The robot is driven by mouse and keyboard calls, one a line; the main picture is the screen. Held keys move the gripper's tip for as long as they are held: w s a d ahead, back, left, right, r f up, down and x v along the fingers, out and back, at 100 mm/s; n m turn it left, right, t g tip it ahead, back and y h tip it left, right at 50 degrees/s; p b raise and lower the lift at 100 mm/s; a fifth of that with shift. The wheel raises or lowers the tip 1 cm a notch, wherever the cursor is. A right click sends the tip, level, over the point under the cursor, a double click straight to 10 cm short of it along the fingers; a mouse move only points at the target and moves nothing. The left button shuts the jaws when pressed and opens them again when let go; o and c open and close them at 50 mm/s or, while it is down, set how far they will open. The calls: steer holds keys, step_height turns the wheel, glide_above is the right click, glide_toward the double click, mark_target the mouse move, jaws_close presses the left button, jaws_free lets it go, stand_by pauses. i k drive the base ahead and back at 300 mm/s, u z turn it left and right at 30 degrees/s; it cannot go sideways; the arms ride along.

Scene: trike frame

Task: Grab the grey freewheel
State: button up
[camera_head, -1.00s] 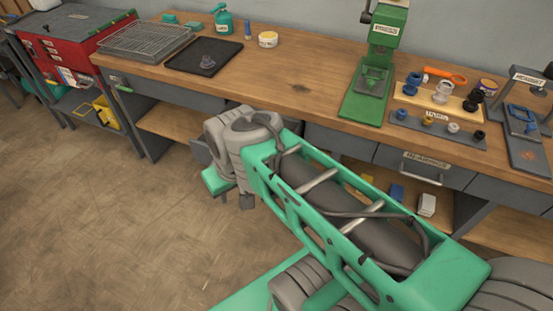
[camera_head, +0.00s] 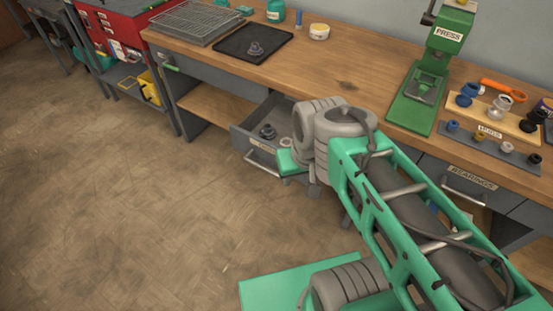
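An open drawer (camera_head: 243,143) under the workbench holds a dark grey round part (camera_head: 268,131) and a paler grey ring-like part (camera_head: 287,143), partly hidden by my arm. A small grey stepped part (camera_head: 256,48) lies on the black tray (camera_head: 227,50) on the bench. I cannot tell for sure which of these is the grey freewheel. My gripper (camera_head: 313,189) is mostly hidden beneath my wrist, just right of the drawer. Its fingers are too small and covered to read, and I see nothing held.
The wooden workbench (camera_head: 330,75) carries a wire rack (camera_head: 197,22), a green press (camera_head: 430,80), a white tin (camera_head: 319,31) and a hub board (camera_head: 495,118). A red tool cabinet (camera_head: 115,25) stands left. The floor left of the drawer is clear.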

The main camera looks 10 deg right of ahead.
mark_target(268, 132)
steer(key=u, duration=0.4)
steer(key=k, duration=0.95)
steer(key=z, duration=0.25)
steer(key=i, duration=0.5)
steer(key=z, duration=0.2)
